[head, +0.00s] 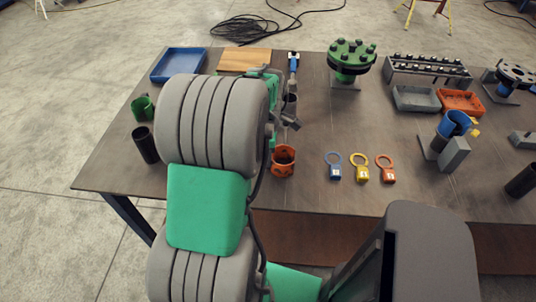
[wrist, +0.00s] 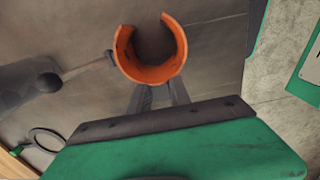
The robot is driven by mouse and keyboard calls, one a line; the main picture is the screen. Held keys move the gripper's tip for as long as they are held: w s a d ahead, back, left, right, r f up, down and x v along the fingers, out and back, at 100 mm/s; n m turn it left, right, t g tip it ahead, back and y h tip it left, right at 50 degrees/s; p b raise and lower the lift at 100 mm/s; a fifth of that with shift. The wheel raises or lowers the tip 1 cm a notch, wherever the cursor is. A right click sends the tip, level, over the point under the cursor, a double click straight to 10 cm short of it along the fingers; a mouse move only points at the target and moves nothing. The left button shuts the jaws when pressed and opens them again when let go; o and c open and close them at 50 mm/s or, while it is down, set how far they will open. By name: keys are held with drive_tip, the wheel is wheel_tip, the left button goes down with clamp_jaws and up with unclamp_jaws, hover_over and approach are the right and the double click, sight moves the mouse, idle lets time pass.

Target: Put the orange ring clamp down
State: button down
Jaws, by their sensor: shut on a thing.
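The orange ring clamp (wrist: 150,72) is an open, C-shaped band at the tips of my gripper (wrist: 158,95) in the wrist view. My gripper's narrow grey fingers are shut on its near side, and the gap in the band faces away from them. In the head view the clamp (head: 283,163) shows near the table's front edge, just below the grey end of my arm. My fingertips are mostly hidden there. I cannot tell whether the clamp touches the table (head: 235,195) or hangs just above it.
Blue, yellow and orange ring tags (head: 361,168) lie to the right of the clamp. A green clamp (head: 143,107) and a black cylinder (head: 145,145) stand at left. Bare table lies mid-right.

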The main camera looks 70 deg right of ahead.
drive_tip(key=c, duration=1.2)
unclamp_jaws()
drive_tip(key=shift+f, duration=0.1)
wheel_tip(320, 180, up, 12)
drive_tip(key=w+a, duration=0.8)
drive_tip(key=w, duration=0.5)
drive_tip(key=w+a+t, duration=0.1)
drive_tip(key=w+a, duration=0.2)
drive_tip(key=a, duration=0.3)
drive_tip(key=w+a+m+h, duration=0.1)
drive_tip(key=w+a, duration=0.3)
drive_tip(key=a, duration=0.3)
drive_tip(key=w+a+t, duration=0.1)
drive_tip(key=w+a, duration=0.2)
drive_tip(key=a, duration=0.3)
drive_tip(key=a+f+m+t+y, duration=0.1)
drive_tip(key=a, duration=1.2)
drive_tip(key=shift+s+a+f+b, duration=0.3)
drive_tip(key=shift+a+f+b, duration=0.05)
drive_tip(key=shift+f, duration=0.05)
